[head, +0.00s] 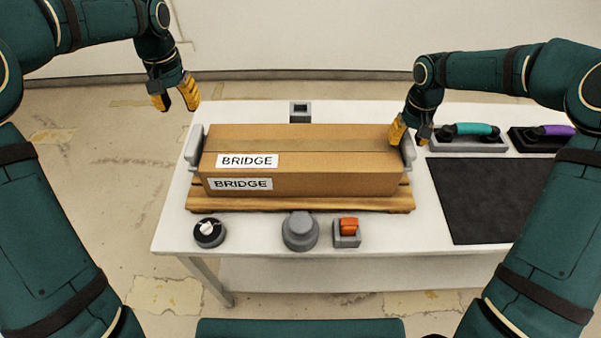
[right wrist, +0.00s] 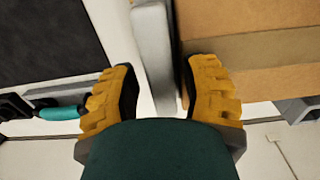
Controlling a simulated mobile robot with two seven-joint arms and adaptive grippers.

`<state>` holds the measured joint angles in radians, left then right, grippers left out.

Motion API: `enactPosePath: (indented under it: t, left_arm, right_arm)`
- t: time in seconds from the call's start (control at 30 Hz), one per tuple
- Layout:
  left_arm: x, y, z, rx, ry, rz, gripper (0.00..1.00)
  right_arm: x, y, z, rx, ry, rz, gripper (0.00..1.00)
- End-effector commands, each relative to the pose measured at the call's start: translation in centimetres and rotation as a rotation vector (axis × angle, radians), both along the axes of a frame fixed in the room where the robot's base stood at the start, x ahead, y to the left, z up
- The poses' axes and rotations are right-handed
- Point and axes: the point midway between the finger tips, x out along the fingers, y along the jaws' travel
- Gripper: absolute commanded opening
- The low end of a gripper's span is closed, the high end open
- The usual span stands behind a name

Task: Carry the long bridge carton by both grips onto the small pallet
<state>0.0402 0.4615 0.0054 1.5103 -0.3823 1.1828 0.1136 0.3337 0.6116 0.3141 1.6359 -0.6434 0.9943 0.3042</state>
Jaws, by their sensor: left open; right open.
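The long brown bridge carton (head: 310,178), with two "BRIDGE" labels, rests on the low wooden pallet (head: 300,204), whose front edge shows below it. A grey grip stands at each end: the left grip (head: 194,146) and the right grip (head: 409,148). My left gripper (head: 176,98) is open and empty, up and left of the left grip, apart from the carton. My right gripper (head: 410,132) is open at the right grip. In the right wrist view, my right gripper's fingers (right wrist: 160,95) are spread, with the grey grip (right wrist: 154,55) between them and the carton (right wrist: 250,60) to the right.
On the white table (head: 175,220) a black knob (head: 209,232), a grey round button (head: 300,231) and an orange switch (head: 348,228) stand in front. A small grey block (head: 300,112) is behind. A dark mat (head: 480,200) and teal and purple handled tools (head: 472,132) lie right.

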Motion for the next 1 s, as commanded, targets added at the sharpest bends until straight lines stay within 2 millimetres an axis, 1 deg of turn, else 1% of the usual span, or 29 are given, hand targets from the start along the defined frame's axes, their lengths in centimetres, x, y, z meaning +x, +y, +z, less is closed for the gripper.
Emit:
enactPosePath:
  t: [0.4,0.5,0.6,0.7,1.0]
  left_arm:
    - [0.0,0.0,0.0,0.0,0.0,0.0,0.45]
    - [0.0,0.0,0.0,0.0,0.0,0.0,0.45]
    - [0.0,0.0,0.0,0.0,0.0,0.0,0.45]
    - [0.0,0.0,-0.1,0.0,0.0,0.0,0.45]
    - [0.0,0.0,-0.1,0.0,0.0,0.0,0.45]
  right_arm:
    - [0.1,0.0,8.0,-0.001,-0.004,-0.001,0.45]
    - [0.0,0.0,9.5,-0.001,-0.003,-0.001,0.45]
    - [0.0,0.0,10.6,0.0,-0.002,0.001,0.45]
    - [0.0,0.0,11.1,0.0,-0.002,0.0,0.45]
    - [0.0,0.0,11.3,0.0,0.0,0.0,0.45]
